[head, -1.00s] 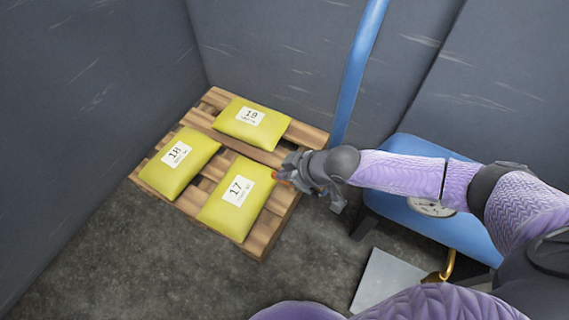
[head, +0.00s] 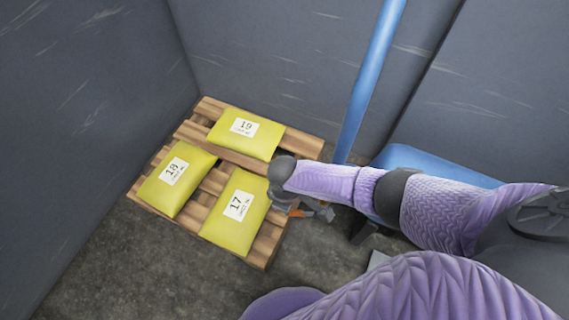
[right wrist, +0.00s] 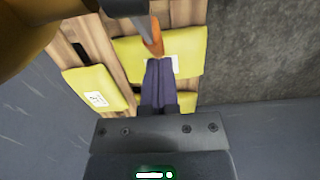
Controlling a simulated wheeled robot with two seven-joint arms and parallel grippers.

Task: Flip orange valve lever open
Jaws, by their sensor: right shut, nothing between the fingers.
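The orange valve lever (right wrist: 153,38) shows at the top middle of the right wrist view, on a grey stem, with a yellow bag behind it in the picture. My right gripper (right wrist: 159,62) is shut and empty, its dark fingers close together. Their tips lie just below the lever in that view; I cannot tell whether they touch it. In the head view the orange lever (head: 299,213) is small, just below my right wrist, and partly hidden by the hand. My left gripper is not in view.
A wooden pallet (head: 262,252) holds yellow bags marked 17 (head: 229,231), 18 (head: 159,193) and 19 (head: 262,149). A blue post (head: 366,85) stands behind my arm, beside a blue frame (head: 428,161). Dark walls enclose the corner. Grey floor is open at the front left.

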